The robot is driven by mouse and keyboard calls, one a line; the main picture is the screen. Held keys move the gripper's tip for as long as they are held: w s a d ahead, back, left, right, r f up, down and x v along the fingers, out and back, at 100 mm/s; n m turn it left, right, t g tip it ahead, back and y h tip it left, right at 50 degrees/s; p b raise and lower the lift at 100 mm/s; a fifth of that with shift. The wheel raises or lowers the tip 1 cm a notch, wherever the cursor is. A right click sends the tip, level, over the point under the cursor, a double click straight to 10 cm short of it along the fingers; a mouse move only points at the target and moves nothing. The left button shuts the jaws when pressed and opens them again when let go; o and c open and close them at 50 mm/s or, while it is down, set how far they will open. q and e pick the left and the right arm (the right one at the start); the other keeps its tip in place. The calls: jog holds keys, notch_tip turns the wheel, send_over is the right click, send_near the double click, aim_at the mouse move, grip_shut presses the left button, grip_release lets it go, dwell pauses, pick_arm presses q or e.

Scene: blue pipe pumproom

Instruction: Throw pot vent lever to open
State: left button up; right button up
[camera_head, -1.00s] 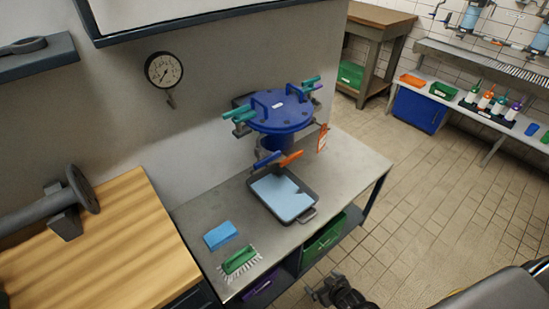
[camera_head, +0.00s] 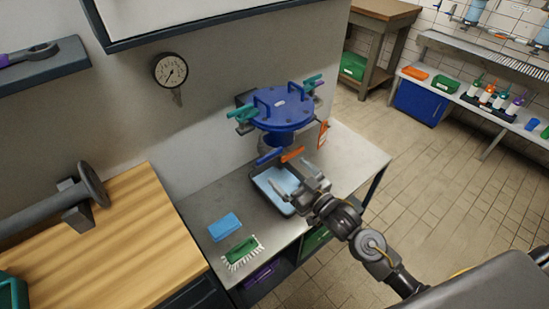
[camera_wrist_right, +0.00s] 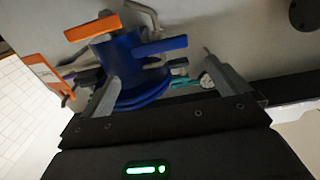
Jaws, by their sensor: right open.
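A blue lidded pot (camera_head: 283,108) stands against the wall at the back of the steel bench, with teal handles at its sides. Below the lid, an orange lever (camera_head: 293,154) and a blue lever (camera_head: 269,156) stick out at the front. Both show in the right wrist view, the orange lever (camera_wrist_right: 92,28) at upper left and the blue lever (camera_wrist_right: 165,46) right of it. Which is the vent lever cannot be told. My right gripper (camera_head: 294,180) is open and empty, over the tray just in front of the levers, apart from them. My left gripper is out of view.
A tray (camera_head: 285,208) with a light blue surface lies under the levers. A blue sponge (camera_head: 224,227) and a green brush (camera_head: 242,250) lie at the bench's front left. An orange tag (camera_head: 322,135) hangs right of the pot. The bench right of the pot is clear.

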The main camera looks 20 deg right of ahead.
aim_at(271, 156)
jog(key=p+x, duration=0.1)
jog(key=x, duration=0.7)
jog(key=c, duration=0.7)
